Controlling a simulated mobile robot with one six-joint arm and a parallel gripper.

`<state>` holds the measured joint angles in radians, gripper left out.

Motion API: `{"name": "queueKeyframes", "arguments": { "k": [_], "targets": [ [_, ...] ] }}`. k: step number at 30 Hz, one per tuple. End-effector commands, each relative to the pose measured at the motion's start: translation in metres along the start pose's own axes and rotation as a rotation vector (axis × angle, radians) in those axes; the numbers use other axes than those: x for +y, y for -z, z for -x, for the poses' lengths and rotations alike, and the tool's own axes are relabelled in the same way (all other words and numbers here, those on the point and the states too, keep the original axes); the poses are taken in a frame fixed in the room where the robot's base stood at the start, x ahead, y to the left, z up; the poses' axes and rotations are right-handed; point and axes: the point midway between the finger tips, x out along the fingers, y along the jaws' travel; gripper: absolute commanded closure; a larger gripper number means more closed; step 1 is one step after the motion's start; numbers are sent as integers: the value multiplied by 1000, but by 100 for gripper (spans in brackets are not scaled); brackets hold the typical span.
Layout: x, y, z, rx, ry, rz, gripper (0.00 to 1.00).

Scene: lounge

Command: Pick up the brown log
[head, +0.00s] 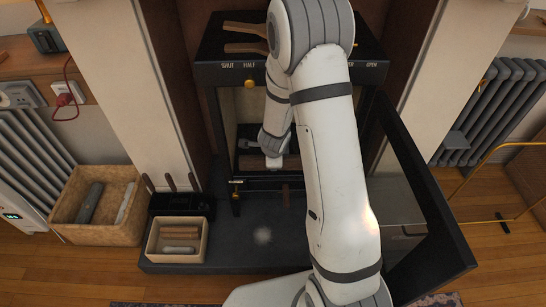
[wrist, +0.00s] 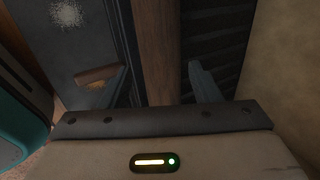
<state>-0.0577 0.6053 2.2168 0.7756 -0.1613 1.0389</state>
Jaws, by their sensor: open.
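My gripper (head: 271,160) reaches into the open stove in the head view, under my arm. In the wrist view, its jaws (wrist: 158,88) are open, one finger to each side of a long brown log (wrist: 155,45). The log runs up the picture between the fingers, with room visible on both sides, and its near end is hidden by the gripper body. In the head view, part of a brown log (head: 291,163) shows beside the gripper, low in the stove; my arm hides much of it.
The stove's glass door (head: 428,215) stands open at right. A wicker basket (head: 72,232) with grey and pale logs stands at left. A small crate (head: 177,258) of sticks and a black tool holder (head: 180,204) stand on the dark hearth (head: 235,262). The grate (wrist: 230,45) is dark.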

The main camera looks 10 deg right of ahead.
Motion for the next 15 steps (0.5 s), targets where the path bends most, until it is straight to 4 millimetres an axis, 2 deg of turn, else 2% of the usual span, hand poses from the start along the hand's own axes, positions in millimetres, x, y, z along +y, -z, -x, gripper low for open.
{"name": "queueKeyframes", "arguments": {
  "k": [1,6,10,15],
  "targets": [
    [2,0,-14,0,0,-1,43],
    [2,0,-39,0,0,1,43],
    [1,0,-51,-1,0,1,43],
    [0,-1,-57,-1,0,2,43]
  ]
}}
